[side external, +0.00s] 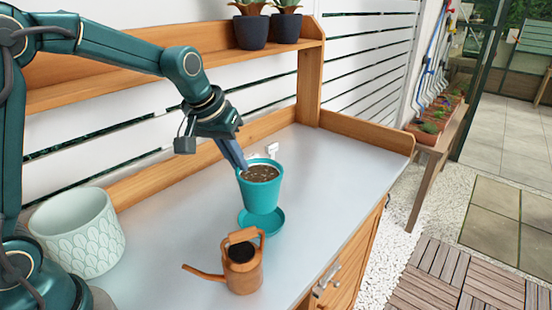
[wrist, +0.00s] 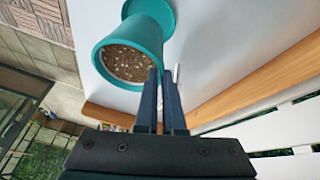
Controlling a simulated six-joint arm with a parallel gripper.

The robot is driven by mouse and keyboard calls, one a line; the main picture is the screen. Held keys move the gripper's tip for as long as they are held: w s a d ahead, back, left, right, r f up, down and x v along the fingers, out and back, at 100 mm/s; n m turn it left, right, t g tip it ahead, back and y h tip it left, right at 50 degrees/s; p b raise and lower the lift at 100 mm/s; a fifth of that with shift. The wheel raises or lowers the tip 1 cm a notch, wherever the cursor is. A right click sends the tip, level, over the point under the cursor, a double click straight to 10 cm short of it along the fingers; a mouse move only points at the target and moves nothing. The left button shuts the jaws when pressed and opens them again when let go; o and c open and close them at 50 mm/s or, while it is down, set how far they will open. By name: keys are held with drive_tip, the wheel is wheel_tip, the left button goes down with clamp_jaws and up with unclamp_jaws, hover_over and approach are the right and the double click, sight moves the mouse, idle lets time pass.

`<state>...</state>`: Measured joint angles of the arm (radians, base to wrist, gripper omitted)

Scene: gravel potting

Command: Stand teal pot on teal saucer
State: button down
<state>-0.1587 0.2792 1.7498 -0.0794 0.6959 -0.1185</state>
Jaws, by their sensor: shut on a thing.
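The teal pot (side external: 260,190), filled with brown gravelly soil, is upright or nearly so in the side view. My gripper (side external: 241,167) is shut on its rim at the back left. The wrist view shows the pot (wrist: 145,38) with my gripper's fingers (wrist: 160,82) closed at its rim. The teal saucer (side external: 262,220) lies on the bench, under and slightly in front of the pot. It also shows in the wrist view (wrist: 167,10), past the pot's base. The pot hides the saucer's back part. I cannot tell whether the pot's base touches the saucer.
A copper watering can (side external: 242,268) stands close in front of the saucer. A large pale patterned pot (side external: 80,235) stands at the left. A small white tag (side external: 272,149) is behind the teal pot. The grey bench top (side external: 335,180) is clear to the right.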

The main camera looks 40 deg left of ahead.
drive_tip(key=shift+f, duration=2.25)
drive_tip(key=shift+f, duration=0.3)
drive_tip(key=c, duration=1)
unclamp_jaws()
drive_tip(key=shift+r, duration=0.1)
